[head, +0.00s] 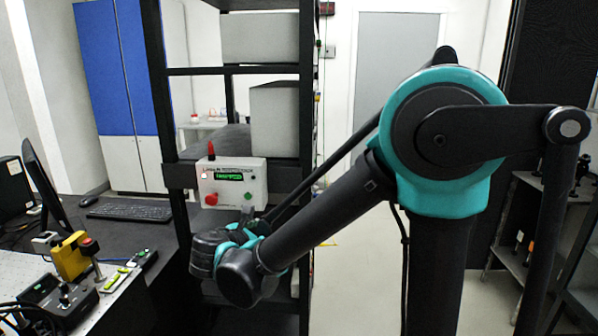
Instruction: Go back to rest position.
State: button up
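My arm, black with teal joints, rises at the right and reaches down to the left across the black rack. My gripper (248,216) is small in view at the end of the wrist, just below and in front of a white control box. It is mostly hidden behind the wrist joints, so its fingers cannot be made out. I cannot tell whether it touches the box or holds anything. The control box (232,183) has a lit green display, a red button at its lower left and a red lamp on top.
A black rack (160,110) with grey boxes (282,118) stands close behind my wrist. At left, a bench holds a yellow device (71,257), a joystick controller (64,300), a keyboard (130,211) and a monitor (46,187). Shelves (518,262) stand at right. Some floor is clear behind my arm.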

jog(key=s+d+f+m+g, duration=0.1)
jog(key=d+f+m+g, duration=0.35)
jog(key=d, duration=0.65)
jog(key=s+d+f+m+g, duration=0.2)
jog(key=d+f+m, duration=0.5)
jog(key=d, duration=0.4)
jog(key=s+d+f+m+g+y, duration=0.1)
jog(key=s+d+m, duration=0.3)
jog(key=m, duration=0.4)
jog(key=s+d+f+m+g+y, duration=0.1)
jog(key=s+d+f+m+y, duration=0.2)
jog(key=s+m, duration=0.3)
jog(key=shift+s+d+f+m+y, duration=0.35)
jog(key=shift+d+f+m, duration=0.1)
jog(key=shift+f+m, duration=0.45)
jog(key=shift+g, duration=0.25)
